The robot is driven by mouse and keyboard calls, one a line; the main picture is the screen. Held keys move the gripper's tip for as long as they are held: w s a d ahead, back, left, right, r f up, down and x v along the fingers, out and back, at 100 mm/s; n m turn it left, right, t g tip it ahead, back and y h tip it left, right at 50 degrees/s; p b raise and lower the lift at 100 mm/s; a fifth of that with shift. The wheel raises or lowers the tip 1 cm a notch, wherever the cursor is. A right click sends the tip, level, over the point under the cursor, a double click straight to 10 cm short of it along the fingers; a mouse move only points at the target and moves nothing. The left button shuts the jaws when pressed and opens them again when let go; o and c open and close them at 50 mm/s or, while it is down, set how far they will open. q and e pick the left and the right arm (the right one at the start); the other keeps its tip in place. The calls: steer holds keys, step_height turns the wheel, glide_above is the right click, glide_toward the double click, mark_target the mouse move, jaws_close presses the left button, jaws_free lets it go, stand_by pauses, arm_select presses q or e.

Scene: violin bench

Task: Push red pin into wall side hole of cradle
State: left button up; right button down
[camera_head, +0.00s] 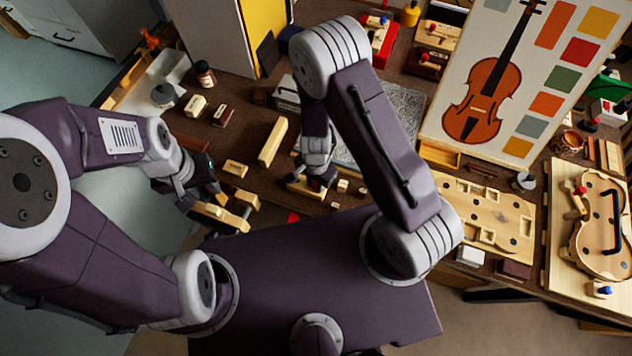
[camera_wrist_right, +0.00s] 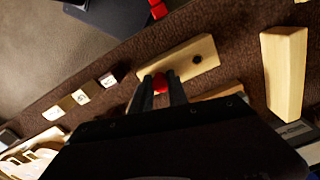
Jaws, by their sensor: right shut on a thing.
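My right gripper (camera_wrist_right: 161,80) is shut on the red pin (camera_wrist_right: 160,87); only the pin's red end shows between the fingers. In the head view my right gripper (camera_head: 314,178) is low over the bench and covers most of this spot. My left gripper (camera_head: 204,188) is above wooden pieces (camera_head: 222,216) at the bench's front left; its fingers are unclear.
A long wooden block (camera_wrist_right: 286,75) lies right of the bar in the right wrist view. Several small blocks (camera_wrist_right: 68,103) stand to the left. In the head view a pale tray (camera_head: 487,212) and a violin body on a board (camera_head: 560,255) are at the right.

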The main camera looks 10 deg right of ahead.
steer(key=shift+r+p, duration=0.65)
stand_by(0.6)
steer(key=shift+r+p, duration=1.3)
steer(key=shift+r, duration=0.1)
step_height(320, 180, up, 7)
steer(key=p, duration=0.7)
steer(key=shift+f, duration=0.25)
step_height(320, 180, down, 7)
steer(key=b, duration=0.7)
steer(key=shift+f+b, duration=0.2)
steer(key=shift+b, duration=0.1)
steer(key=shift+r, duration=0.1)
steer(key=shift+r, duration=0.2)
